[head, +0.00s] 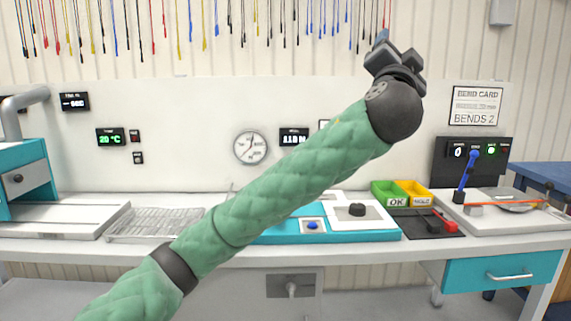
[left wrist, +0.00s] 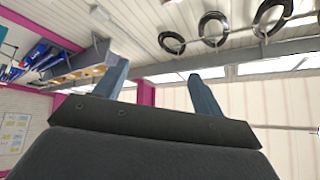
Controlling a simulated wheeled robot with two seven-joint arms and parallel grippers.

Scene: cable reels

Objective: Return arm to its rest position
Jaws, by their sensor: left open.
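My left arm, in a green quilted sleeve, crosses the head view from the lower left to the upper right. My left gripper (head: 381,38) is at its end, raised high in front of the back wall and pointing upward. In the left wrist view its two blue-grey fingers stand wide apart, and the gap between them (left wrist: 158,85) is empty. The gripper touches nothing. My right gripper is not in view.
A long white bench (head: 65,245) runs below the arm. On it are a wire rack (head: 155,224), a green bin (head: 389,194), a yellow bin (head: 415,194) and a blue lever (head: 467,172). Coloured cables hang along the wall top. The air around the gripper is clear.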

